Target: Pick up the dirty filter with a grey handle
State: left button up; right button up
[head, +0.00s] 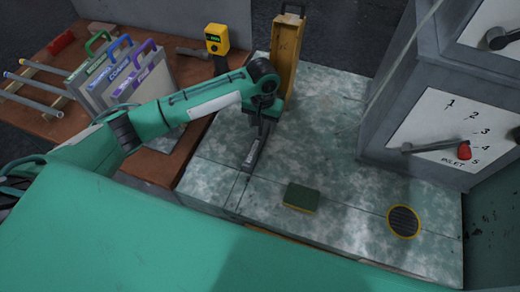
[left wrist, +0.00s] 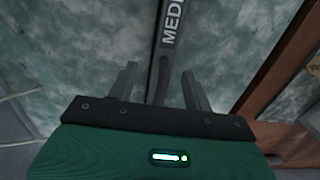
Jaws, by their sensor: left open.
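A brownish-yellow filter (head: 287,58) with a dark grey handle (head: 292,9) stands upright at the back of the counter. My left gripper (head: 260,130) points down in front of it, over a dark strip (head: 251,155) on the counter. In the left wrist view, my left gripper (left wrist: 160,85) is open, one finger on each side of a dark grey curved bar (left wrist: 163,75). The strip there (left wrist: 172,28) carries white letters starting "MEDI". I cannot tell whether the fingers touch the bar, or whether it is a filter's handle. My right gripper is out of view.
Pale filters with green, blue and purple handles (head: 120,70) stand on the brown bench at left. A yellow meter (head: 217,40) is behind them. A green sponge (head: 301,197) and a round dark grate (head: 403,222) are on the counter. A grey cabinet (head: 400,85) stands at right.

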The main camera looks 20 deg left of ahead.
aim_at(260, 135)
pick_arm(q)
jog(key=shift+s+a+f, duration=0.1)
jog(key=shift+f, duration=0.2)
jog(key=f, duration=0.1)
jog(key=f+p, duration=0.1)
jog(key=f, duration=0.1)
jog(key=shift+s+a+f+p, duration=0.25)
jog(key=shift+s+f+p, duration=0.05)
jog(key=shift+f+p, duration=0.05)
jog(key=shift+f, duration=0.45)
jog(key=c, duration=1.1)
grip_shut()
jog(key=shift+w+r, duration=0.1)
